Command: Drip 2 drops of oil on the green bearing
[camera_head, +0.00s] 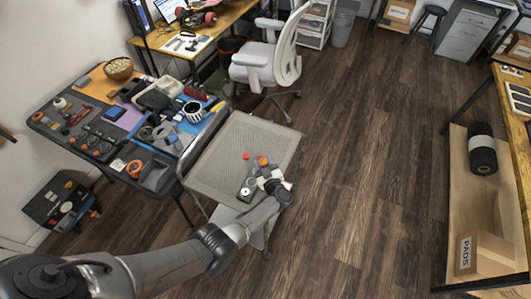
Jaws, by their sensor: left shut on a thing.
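My left arm reaches in from the lower left, and its left gripper (264,172) is over the perforated grey board top of a cart (222,154). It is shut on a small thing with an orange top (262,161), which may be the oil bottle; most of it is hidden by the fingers. A small red thing (246,156) is just left of it on the board. A small dark and white device (246,192) sits near the gripper on the lower side. I cannot make out the green bearing. My right gripper is not in view.
A cluttered dark table (122,165) with tools and parts stands left of the cart. A white office chair (268,66) stands behind it, and a wooden desk (232,14) is at the back. A shelf with a black roll (482,152) is at right. The middle floor is clear.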

